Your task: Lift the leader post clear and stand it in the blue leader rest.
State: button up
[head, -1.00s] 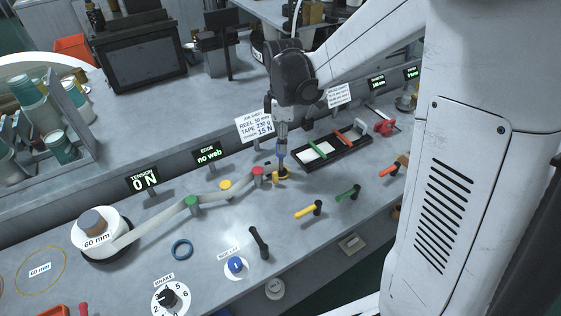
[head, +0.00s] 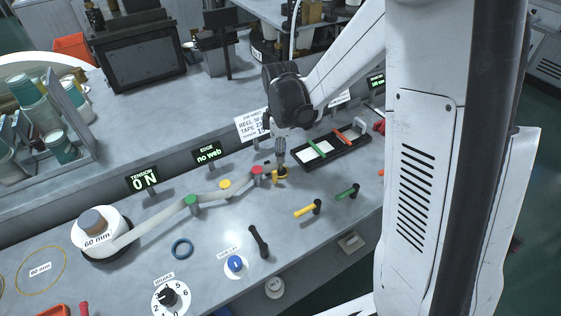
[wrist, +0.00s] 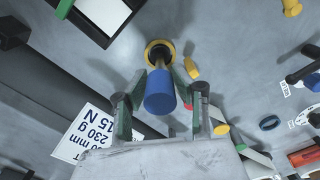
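The leader post shows in the wrist view as a blue cylinder (wrist: 160,93) on a narrower stem. Its foot is at a round yellow-rimmed base (wrist: 159,52) on the bench, which also shows in the head view (head: 283,172). My gripper (wrist: 159,76) has a finger on either side of the post. I cannot tell whether the fingers press on it. In the head view my gripper (head: 281,159) points down over the base and hides the blue part. A blue ring (head: 182,249), seemingly the leader rest, lies empty at lower left; the wrist view shows it too (wrist: 269,122).
A reel marked 60 mm (head: 95,232) feeds a pale web past green, yellow and red rollers (head: 257,172) to beside the post. A black tray (head: 330,152) is just behind right. A black lever (head: 259,242) and blue knob (head: 235,263) stand in front.

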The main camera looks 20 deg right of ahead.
grip_shut()
jog(key=shift+r, duration=0.15)
